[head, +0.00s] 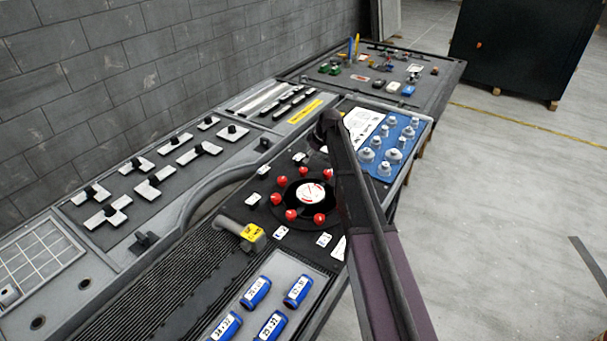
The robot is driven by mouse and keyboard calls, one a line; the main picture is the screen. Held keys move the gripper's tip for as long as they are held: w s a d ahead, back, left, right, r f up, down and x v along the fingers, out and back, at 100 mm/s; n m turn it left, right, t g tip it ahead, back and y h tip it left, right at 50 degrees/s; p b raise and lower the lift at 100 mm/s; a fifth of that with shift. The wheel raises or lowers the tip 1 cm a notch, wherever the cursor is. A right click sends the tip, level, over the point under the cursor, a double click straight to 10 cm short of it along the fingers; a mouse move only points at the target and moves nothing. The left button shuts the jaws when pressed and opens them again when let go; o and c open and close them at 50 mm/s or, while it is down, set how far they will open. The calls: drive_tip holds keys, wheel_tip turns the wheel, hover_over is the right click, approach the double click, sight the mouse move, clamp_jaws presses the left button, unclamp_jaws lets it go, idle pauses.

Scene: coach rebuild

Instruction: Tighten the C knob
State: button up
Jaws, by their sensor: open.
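Several red knobs (281,182) stand in a ring around a round dial with a white face (311,193), on the dark panel in the middle of the bench. Small label cards lie outside the ring, but their letters are too small to read. I cannot tell which knob is C. My dark arm rises from the bottom right and bends just beyond the dial, crossing in front of the ring's right side. It hides part of the panel there. I cannot make out my gripper or its fingertips.
Blue cylinders (297,290) with white labels lie in front. A blue board (408,128) with grey knobs is right of my arm. A yellow-tagged grey handle (252,235) is left of the dial. A grey block wall (170,70) runs along the back.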

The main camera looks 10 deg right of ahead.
sight(303, 170)
drive_tip(key=shift+b+x, duration=3.75)
drive_tip(key=shift+x, duration=0.6)
drive_tip(key=shift+s, duration=0.1)
drive_tip(key=c, duration=1.1)
